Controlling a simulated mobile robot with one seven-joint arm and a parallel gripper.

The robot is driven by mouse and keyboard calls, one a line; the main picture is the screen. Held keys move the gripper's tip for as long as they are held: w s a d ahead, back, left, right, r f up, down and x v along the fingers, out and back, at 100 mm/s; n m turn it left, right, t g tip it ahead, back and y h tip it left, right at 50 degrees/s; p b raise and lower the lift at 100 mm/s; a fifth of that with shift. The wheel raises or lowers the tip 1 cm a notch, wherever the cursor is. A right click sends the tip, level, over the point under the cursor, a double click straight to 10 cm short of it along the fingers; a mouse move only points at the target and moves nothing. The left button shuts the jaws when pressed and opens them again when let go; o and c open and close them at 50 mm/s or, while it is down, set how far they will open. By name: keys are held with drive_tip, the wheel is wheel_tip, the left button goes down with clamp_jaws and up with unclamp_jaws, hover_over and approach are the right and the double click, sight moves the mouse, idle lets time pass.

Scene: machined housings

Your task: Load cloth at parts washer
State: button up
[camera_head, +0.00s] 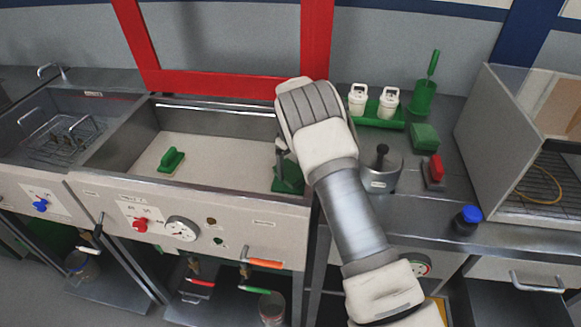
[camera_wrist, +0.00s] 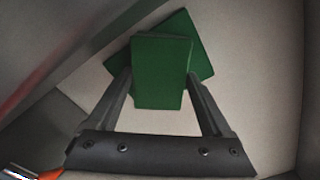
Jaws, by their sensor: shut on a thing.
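The parts washer is an open steel basin (camera_head: 205,150) with a pale floor. My gripper (camera_head: 281,152) reaches down into its right end, partly hidden by my arm. In the wrist view my gripper (camera_wrist: 160,88) is shut on a flat green piece (camera_wrist: 160,72), which looks like the cloth. A second green surface (camera_wrist: 190,30) shows behind it at an angle, over the pale floor. I cannot tell whether the two touch. In the head view green (camera_head: 288,178) shows below my gripper, partly covered by my arm.
A green brush-like item (camera_head: 172,160) lies on the basin floor at left. A sink with a wire rack (camera_head: 65,135) stands further left. On the right counter are a green tray (camera_head: 377,118) with two white bottles, a green block (camera_head: 425,137), a red item (camera_head: 434,170) and a metal pot (camera_head: 380,172).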

sight(290, 170)
drive_tip(key=shift+r+p, duration=1.8)
drive_tip(key=shift+r, duration=1.65)
